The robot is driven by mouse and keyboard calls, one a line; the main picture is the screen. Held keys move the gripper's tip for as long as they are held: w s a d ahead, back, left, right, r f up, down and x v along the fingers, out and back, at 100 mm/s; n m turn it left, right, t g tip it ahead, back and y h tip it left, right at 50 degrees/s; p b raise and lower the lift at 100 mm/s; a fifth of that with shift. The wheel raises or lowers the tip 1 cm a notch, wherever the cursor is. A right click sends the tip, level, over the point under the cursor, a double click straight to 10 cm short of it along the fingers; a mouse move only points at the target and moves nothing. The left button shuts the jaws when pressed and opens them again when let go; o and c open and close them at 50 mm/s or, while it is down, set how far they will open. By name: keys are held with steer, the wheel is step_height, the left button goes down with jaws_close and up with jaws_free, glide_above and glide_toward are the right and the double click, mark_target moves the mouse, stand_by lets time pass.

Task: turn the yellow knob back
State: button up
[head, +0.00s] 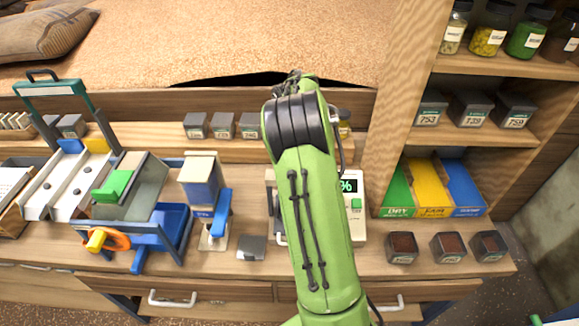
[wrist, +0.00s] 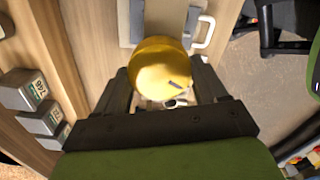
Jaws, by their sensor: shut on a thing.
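The yellow knob (wrist: 160,65) is round, with a short dark mark near its lower right edge in the wrist view. My gripper (wrist: 162,90) has its dark fingers on either side of the knob and is shut on it. The knob is mounted on a pale panel (wrist: 130,25), which shows behind it. In the head view my green arm covers the middle of the bench and hides the gripper. A white device (head: 355,205) with a green-lit percent display is partly hidden behind the arm.
A white handle (wrist: 203,32) is close to the knob. Grey labelled boxes (wrist: 40,122) are at left in the wrist view. In the head view, a blue-levered device (head: 205,195) and an orange-wheeled machine (head: 110,238) stand left; dark sample boxes (head: 402,247) sit right.

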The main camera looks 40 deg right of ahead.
steer(key=n+b, duration=0.2)
steer(key=n, duration=0.3)
steer(key=shift+n+b, duration=0.3)
stand_by(0.4)
steer(key=o, duration=1)
steer(key=shift+o, duration=0.2)
step_height(320, 180, up, 16)
steer(key=p, duration=0.6)
steer(key=shift+p, duration=0.4)
steer(key=shift+f, duration=0.15)
